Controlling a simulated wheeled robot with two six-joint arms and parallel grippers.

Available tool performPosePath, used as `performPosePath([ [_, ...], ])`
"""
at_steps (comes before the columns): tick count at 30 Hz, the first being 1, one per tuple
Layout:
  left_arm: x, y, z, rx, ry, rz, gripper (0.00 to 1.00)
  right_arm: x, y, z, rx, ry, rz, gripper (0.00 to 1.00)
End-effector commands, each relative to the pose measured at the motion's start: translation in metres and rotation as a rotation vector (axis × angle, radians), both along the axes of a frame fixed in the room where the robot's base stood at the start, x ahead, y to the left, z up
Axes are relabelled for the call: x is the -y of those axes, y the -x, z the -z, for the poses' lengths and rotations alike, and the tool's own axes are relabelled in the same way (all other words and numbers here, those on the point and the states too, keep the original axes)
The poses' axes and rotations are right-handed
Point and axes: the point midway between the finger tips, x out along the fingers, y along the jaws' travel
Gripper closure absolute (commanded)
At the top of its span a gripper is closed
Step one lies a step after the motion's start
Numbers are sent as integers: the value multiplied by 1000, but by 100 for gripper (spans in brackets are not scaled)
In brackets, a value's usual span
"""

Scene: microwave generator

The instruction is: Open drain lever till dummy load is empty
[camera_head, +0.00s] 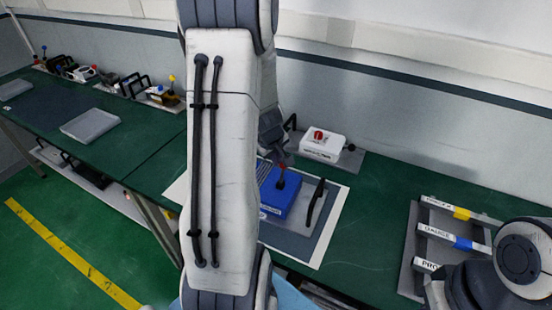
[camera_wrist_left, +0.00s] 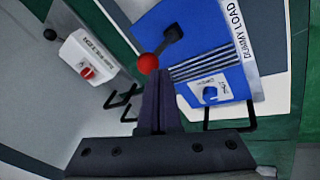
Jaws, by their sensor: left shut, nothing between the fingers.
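The dummy load is a blue box (camera_head: 276,199) on the green bench, partly hidden by my left arm in the head view. My left gripper (camera_wrist_left: 153,82) is shut and empty. Its fingertips are at the red ball, and I cannot tell whether they touch it. My right gripper is out of view.
A white box with a red knob (camera_head: 320,144) stands behind the blue box. A black handle (camera_head: 316,202) rises beside it. A rack with labelled bars (camera_head: 447,237) lies at right. A grey tray (camera_head: 90,124) lies on the left bench.

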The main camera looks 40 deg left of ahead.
Motion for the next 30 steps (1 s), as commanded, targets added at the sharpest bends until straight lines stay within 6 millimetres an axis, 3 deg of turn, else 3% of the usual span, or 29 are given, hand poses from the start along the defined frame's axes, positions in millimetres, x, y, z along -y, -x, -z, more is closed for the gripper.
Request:
performPosePath([
  [8,-1,-21,5,-2,1,1,100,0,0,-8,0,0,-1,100],
  [30,3,-5,7,-1,1,0,100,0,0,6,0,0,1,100],
])
